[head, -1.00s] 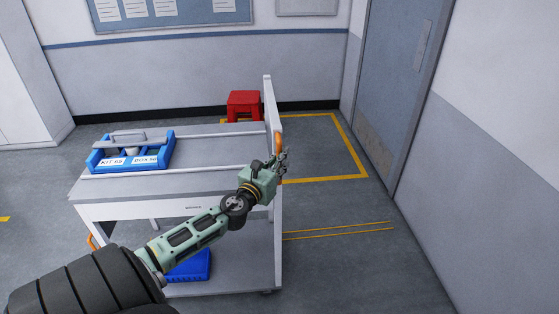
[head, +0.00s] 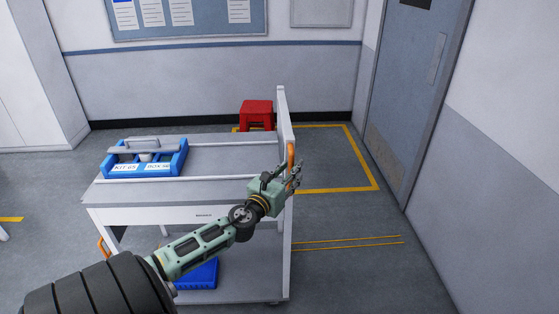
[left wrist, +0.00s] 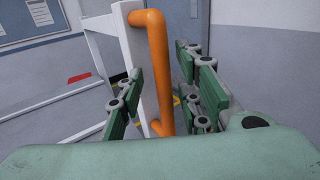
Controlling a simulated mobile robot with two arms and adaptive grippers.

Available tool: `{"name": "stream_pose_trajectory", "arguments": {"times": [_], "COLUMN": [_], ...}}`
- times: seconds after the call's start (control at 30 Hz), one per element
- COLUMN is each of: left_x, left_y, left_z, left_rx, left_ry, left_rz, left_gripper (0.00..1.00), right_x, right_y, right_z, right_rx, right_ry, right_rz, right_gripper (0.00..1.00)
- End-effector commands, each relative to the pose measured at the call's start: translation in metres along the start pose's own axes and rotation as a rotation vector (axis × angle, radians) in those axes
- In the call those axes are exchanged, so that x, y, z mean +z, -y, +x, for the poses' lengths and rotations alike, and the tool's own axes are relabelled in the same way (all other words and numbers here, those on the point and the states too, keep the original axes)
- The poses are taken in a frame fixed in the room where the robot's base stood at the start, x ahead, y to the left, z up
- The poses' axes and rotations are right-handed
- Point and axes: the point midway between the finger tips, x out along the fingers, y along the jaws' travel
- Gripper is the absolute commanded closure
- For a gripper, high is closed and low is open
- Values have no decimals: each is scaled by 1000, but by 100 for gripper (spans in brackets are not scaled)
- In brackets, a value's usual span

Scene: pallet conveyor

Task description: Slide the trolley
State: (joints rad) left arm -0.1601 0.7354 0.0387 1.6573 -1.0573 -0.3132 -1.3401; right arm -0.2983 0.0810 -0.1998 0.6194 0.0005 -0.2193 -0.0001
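The trolley (head: 225,183) is a grey-white two-shelf cart in the middle of the head view. An upright panel with an orange handle (head: 291,158) stands at its right end. My left gripper (head: 293,175) is at that handle. In the left wrist view the orange handle (left wrist: 156,70) stands upright between the open green fingers (left wrist: 160,95), with visible gaps to them. My right gripper is not in view.
A blue tray (head: 145,157) with labels sits on the trolley's top, and a blue bin (head: 198,274) on its lower shelf. A red stool (head: 257,114) stands behind. Yellow floor lines (head: 350,241) and free floor lie right, before a door (head: 412,95).

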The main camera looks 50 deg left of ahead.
Motion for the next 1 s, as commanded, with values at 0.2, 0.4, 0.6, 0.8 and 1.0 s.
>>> {"name": "stream_pose_trajectory", "arguments": {"times": [0.2,0.4,0.6,0.8,1.0], "left_x": [-2,-3,-2,-1,-1], "left_y": [0,-1,-1,-2,-2], "left_z": [-35,-74,-102,-114,-114], "left_rx": [-1,2,2,2,2], "left_ry": [-5,-6,-4,-2,-2], "left_rz": [0,-1,-3,-1,0], "left_gripper": [67,67,67,67,67], "right_x": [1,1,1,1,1], "right_y": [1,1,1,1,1], "right_z": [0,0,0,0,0], "right_rx": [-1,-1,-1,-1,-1], "right_ry": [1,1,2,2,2], "right_rz": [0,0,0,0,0], "right_gripper": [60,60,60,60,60]}}
